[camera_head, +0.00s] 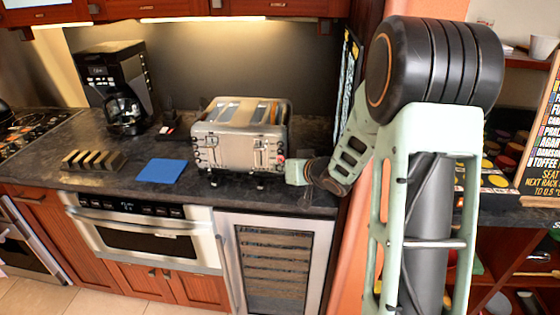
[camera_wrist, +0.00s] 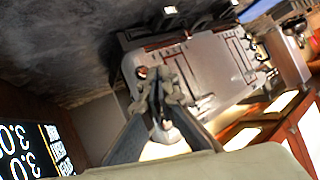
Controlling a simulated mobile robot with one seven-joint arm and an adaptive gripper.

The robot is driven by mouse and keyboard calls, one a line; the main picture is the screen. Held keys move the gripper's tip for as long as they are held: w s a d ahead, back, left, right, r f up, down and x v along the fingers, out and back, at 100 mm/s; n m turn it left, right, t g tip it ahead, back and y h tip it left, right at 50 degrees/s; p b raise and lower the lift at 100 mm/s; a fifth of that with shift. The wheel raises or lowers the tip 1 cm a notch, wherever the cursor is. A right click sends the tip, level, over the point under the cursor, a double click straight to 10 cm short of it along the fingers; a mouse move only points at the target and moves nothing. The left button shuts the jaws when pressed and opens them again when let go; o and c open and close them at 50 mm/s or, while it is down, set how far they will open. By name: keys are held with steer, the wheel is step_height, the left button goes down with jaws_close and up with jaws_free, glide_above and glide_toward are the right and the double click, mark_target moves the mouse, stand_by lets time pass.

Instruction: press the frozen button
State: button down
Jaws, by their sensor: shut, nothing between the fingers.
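A silver toaster (camera_head: 226,148) stands on the dark counter, with bread showing in its top slots. Its front face, with knobs and small buttons, also shows in the wrist view (camera_wrist: 215,70). The button labels are too small to read, so I cannot tell which is the frozen button. A small red-lit control (camera_wrist: 142,72) shows at the face's edge beside my fingertips. My gripper (camera_wrist: 165,95) is shut and empty, in front of this end of the face. In the head view it is at the toaster's right end (camera_head: 285,171). Contact with the toaster cannot be told.
A blue cloth (camera_head: 161,171), a dark slotted rack (camera_head: 94,160) and a coffee maker (camera_head: 118,85) are left of the toaster. A dark panel and wall edge stand close on the right. The counter (camera_head: 205,188) in front is narrow.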

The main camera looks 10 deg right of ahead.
steer(key=shift+s, duration=0.1)
steer(key=s, duration=0.1)
steer(key=s+a, duration=0.1)
steer(key=s, duration=0.2)
steer(key=shift+s+a+b, duration=0.3)
steer(key=shift+b, duration=0.1)
stand_by(0.3)
